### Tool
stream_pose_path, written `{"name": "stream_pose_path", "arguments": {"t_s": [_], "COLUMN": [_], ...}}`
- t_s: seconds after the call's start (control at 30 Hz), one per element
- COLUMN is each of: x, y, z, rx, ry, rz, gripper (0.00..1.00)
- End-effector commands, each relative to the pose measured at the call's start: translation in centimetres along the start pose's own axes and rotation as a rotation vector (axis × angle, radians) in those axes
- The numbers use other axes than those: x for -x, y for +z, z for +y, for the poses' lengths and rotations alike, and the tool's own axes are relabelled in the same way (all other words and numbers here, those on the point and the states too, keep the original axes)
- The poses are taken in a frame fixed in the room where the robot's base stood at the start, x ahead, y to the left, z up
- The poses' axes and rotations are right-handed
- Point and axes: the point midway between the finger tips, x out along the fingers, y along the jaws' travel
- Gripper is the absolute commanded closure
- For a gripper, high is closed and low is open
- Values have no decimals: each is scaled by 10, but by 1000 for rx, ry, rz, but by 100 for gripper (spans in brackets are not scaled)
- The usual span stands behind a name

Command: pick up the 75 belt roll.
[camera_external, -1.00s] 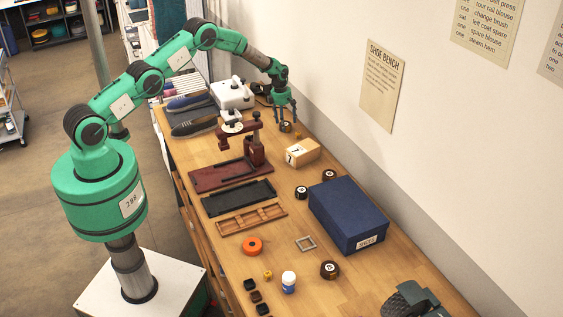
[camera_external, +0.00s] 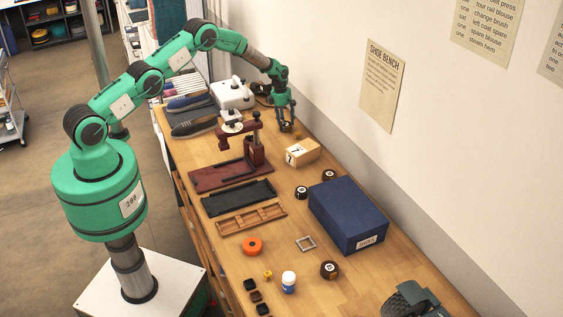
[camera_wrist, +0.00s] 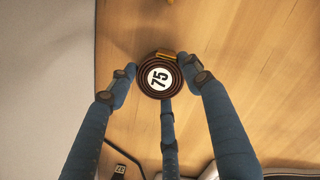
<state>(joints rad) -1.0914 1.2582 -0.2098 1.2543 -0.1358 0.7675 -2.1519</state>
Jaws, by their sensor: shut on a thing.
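The 75 belt roll (camera_wrist: 160,77) is a dark brown coil with a white disc marked 75 and a brass-coloured buckle, in the wrist view. In the external view the belt roll (camera_external: 286,127) is a small dark shape at the far end of the bench, partly hidden by the fingers. My gripper (camera_wrist: 158,84) has blue fingers closed around the roll from several sides. In the external view my gripper (camera_external: 287,124) is low at the bench top. I cannot tell whether the roll is clear of the wood.
A wooden block marked 7 (camera_external: 303,152) lies near my gripper. A dark red press (camera_external: 254,150) and a white machine (camera_external: 233,94) stand to the left. A navy box (camera_external: 346,212) and other belt rolls (camera_external: 301,192) are nearer the camera. The wall is close on the right.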

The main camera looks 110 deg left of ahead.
Motion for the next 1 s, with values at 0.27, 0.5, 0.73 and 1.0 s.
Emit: {"name": "stream_pose_path", "arguments": {"t_s": [0.27,0.5,0.73,1.0], "x": [1,10,31,41], "y": [0,2,4,-13], "z": [0,0,1,-20], "rx": [0,0,0,0], "ry": [0,1,1,0], "rz": [0,-1,-1,0], "gripper": [79,79,79,79]}}
